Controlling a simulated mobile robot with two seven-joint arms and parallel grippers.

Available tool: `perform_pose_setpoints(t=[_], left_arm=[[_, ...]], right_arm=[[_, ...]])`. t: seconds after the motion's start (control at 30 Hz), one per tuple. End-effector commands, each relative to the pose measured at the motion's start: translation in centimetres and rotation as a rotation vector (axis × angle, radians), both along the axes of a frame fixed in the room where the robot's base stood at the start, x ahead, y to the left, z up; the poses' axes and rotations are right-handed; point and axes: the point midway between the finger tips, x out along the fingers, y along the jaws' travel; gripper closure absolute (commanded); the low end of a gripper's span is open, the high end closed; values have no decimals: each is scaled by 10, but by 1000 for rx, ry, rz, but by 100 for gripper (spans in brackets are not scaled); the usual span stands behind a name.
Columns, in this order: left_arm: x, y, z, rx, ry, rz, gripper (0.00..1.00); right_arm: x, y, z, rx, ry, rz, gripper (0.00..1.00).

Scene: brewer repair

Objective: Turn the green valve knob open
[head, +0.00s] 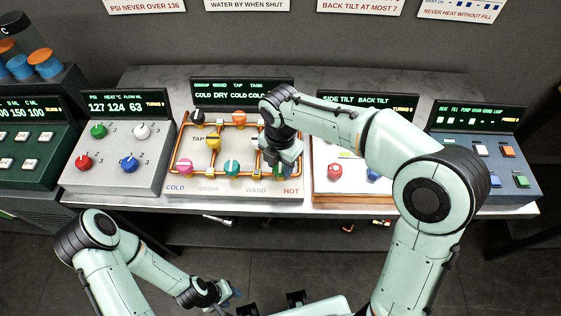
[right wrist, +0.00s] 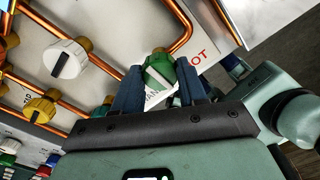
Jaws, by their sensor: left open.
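The green valve knob (right wrist: 159,70) sits on the copper-piped panel (head: 183,165), near the word HOT. In the right wrist view it lies between the two fingers of my right gripper (right wrist: 160,82), which look closed against its sides. In the head view my right gripper (head: 280,160) reaches down over the panel's right side and hides most of the knob; how far the knob is turned cannot be read. My left gripper (head: 231,295) is open and empty, low in front of the bench.
Other knobs stand close on the same panel: teal (head: 232,167), orange (head: 239,118), yellow (head: 213,141) and pink (head: 184,167). A grey knob console (head: 150,180) is to the left. A blue switch console (head: 480,160) is to the right. Copper pipes run beside the knobs.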

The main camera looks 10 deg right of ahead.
Motion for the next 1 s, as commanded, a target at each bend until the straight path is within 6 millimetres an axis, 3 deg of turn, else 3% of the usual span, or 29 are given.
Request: perform_pose_setpoints(t=[0.47,1.0], left_arm=[[2,0,3,0,-2,0,57],[8,0,11,0,-9,0,57]], right_arm=[[0,0,1,-1,1,-112,89],[-1,0,1,1,-1,-593,89]])
